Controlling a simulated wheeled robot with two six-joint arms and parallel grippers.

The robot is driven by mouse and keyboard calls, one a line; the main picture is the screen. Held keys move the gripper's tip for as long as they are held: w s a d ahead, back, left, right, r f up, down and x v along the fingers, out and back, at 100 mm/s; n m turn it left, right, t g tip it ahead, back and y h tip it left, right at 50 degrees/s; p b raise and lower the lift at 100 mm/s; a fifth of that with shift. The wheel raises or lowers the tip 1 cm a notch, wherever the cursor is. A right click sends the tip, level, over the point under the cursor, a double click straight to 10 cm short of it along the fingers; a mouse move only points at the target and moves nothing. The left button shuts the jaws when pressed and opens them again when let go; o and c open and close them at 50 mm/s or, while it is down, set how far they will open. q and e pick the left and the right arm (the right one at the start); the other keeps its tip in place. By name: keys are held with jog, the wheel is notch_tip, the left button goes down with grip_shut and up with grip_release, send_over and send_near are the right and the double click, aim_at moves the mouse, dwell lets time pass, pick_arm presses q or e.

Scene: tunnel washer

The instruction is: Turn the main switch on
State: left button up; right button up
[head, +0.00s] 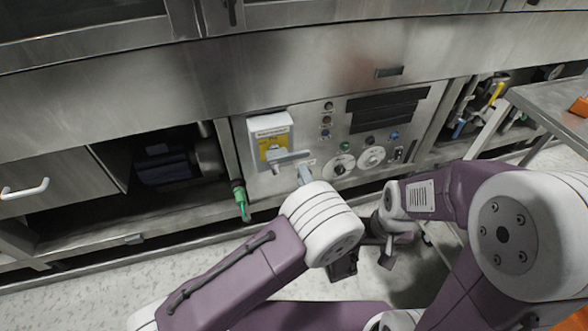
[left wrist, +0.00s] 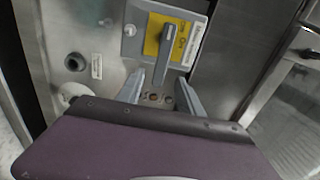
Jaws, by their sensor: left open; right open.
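The main switch (head: 270,141) is a pale box with a yellow plate on the control panel, left of the dials. In the left wrist view its grey lever (left wrist: 174,44) stands out from the yellow plate (left wrist: 153,42). My left gripper (head: 287,167) is open just in front of the switch, and partly hides the lever in the head view. In the left wrist view the fingers of my left gripper (left wrist: 160,86) are apart, with the lever's end near the gap; contact cannot be told. My right gripper (head: 384,252) is open, low over the floor, away from the panel.
The panel (head: 313,120) also carries white dials (head: 371,157), coloured buttons and dark displays. A green-handled valve (head: 240,197) hangs left below the switch. A metal table (head: 545,98) stands at the right. Open machine bays flank the panel.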

aim_at(294, 158)
pick_arm(q)
jog(key=b+x, duration=0.3)
jog(key=x, duration=0.5)
jog(key=shift+w+a+f, duration=0.1)
jog(key=shift+w, duration=0.05)
jog(key=shift+w+a, duration=0.15)
jog(key=shift+w, duration=0.3)
grip_shut()
dwell(0.7)
